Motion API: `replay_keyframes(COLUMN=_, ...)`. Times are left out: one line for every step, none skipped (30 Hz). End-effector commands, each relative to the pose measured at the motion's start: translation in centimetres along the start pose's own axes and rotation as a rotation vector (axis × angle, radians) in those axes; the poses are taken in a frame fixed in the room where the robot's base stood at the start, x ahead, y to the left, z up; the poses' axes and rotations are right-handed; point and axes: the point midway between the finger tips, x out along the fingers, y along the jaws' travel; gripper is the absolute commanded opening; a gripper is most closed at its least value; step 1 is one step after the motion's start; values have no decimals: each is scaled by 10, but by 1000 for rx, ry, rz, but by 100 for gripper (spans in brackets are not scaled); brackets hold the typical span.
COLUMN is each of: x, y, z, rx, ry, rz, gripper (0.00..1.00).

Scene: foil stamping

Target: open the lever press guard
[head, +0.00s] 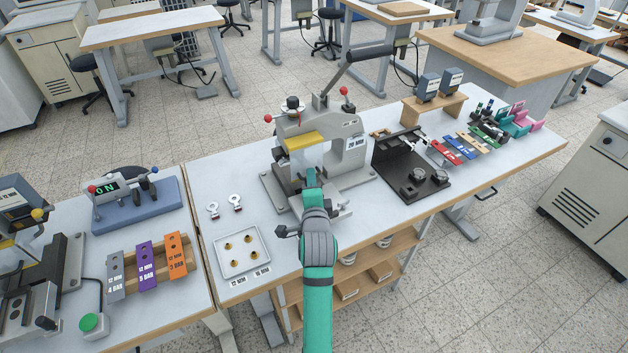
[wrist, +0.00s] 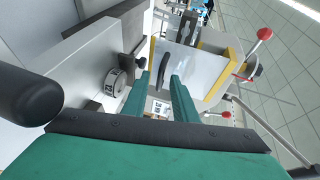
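The grey lever press (head: 350,160) stands on the white table in the head view, its long black-gripped lever (head: 358,58) raised. Its guard (head: 305,140) is a pale panel with a yellow top edge, lowered across the press front. In the wrist view the guard (wrist: 196,68) shows yellow edges and a curved black handle (wrist: 164,66). My gripper (head: 312,172) is at the front of the press, partly covering the guard. In the wrist view my gripper (wrist: 160,82) has its two green fingers apart and empty. The handle lies ahead of the gap; contact cannot be told.
A tray (head: 223,268) with several brass pieces lies left of my arm, with two small metal parts behind it. A black fixture (head: 412,188) stands right of the press. A small red-knobbed lever (wrist: 264,34) sticks out beside the guard.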

Motion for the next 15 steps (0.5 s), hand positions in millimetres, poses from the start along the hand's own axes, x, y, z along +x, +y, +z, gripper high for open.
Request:
replay_keyframes(x=4, y=0, z=-1, rx=0, ry=1, rz=1, gripper=26)
replay_keyframes(x=6, y=1, z=-2, rx=0, ry=2, rz=1, gripper=26)
replay_keyframes(x=7, y=0, z=-2, rx=1, ry=3, rz=0, gripper=26)
replay_keyframes(x=8, y=0, z=-3, rx=1, ry=4, rz=0, gripper=26)
replay_keyframes(x=9, y=0, z=-3, rx=1, ry=4, rz=0, gripper=26)
replay_keyframes(x=9, y=0, z=-4, rx=1, ry=5, rz=0, gripper=26)
replay_keyframes(x=9, y=0, z=-4, rx=1, ry=6, rz=0, gripper=26)
replay_keyframes(x=9, y=0, z=-5, rx=1, ry=6, rz=0, gripper=26)
replay_keyframes(x=9, y=0, z=-5, rx=1, ry=7, rz=0, gripper=26)
replay_keyframes(x=9, y=0, z=-5, rx=1, ry=7, rz=0, gripper=26)
replay_keyframes(x=9, y=0, z=-5, rx=1, ry=7, rz=0, gripper=26)
replay_keyframes(x=9, y=1, z=-5, rx=1, ry=7, rz=0, gripper=26)
replay_keyframes(x=9, y=1, z=-5, rx=1, ry=7, rz=0, gripper=23)
replay_keyframes(x=9, y=1, z=-5, rx=1, ry=7, rz=0, gripper=16)
replay_keyframes(x=9, y=1, z=-5, rx=1, ry=6, rz=0, gripper=7)
